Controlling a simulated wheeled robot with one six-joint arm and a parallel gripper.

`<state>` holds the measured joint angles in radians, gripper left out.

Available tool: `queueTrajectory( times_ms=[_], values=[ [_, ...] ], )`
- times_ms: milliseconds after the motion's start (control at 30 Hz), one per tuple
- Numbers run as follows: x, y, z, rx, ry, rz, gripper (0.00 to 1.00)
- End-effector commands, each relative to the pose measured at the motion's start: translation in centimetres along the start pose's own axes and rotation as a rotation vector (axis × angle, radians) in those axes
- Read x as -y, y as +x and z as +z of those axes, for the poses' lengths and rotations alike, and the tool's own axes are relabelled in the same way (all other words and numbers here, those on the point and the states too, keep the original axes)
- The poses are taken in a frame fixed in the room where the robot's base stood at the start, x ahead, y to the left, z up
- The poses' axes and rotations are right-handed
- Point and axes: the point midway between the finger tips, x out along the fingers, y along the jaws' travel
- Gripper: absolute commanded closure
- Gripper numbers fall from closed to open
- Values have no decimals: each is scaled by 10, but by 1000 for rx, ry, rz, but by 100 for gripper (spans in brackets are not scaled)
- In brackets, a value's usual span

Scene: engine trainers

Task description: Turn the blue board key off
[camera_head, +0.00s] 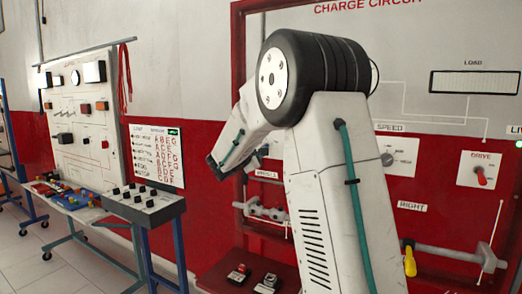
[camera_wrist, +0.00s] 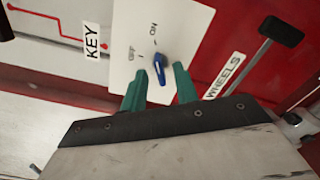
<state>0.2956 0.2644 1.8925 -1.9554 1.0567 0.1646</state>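The blue key (camera_wrist: 160,64) sits on a white plate (camera_wrist: 197,25) marked KEY, with OFF and ON printed beside it, in the wrist view. Its long side runs roughly up and down in that picture, with its upper end nearer the ON side; its exact setting is hard to tell. My gripper (camera_wrist: 160,72) is open, with one green finger on each side of the key. Gaps show between the key and both fingers. In the head view my arm hides the key, and only the dark end of my wrist (camera_head: 226,160) shows.
A WHEELS label (camera_wrist: 224,76) and a dark lever (camera_wrist: 255,55) are right of the key plate. In the head view a red DRIVE switch (camera_head: 481,176) and a yellow-handled lever (camera_head: 409,262) are right of my arm. A bench with a switch box (camera_head: 145,205) stands left.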

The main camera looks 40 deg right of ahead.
Motion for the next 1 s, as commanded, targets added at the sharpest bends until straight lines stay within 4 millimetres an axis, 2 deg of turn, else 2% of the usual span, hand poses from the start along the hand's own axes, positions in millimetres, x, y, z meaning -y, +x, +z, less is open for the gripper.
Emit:
queueTrajectory(
  times_ms=[133,400,433,533,1000],
  values=[
    [1,12,0,1,0,-1,70],
    [0,14,0,0,0,-1,70],
    [0,14,0,0,0,-1,73],
    [0,14,0,0,0,-1,100],
    [0,13,0,0,-59,-1,100]
  ],
)
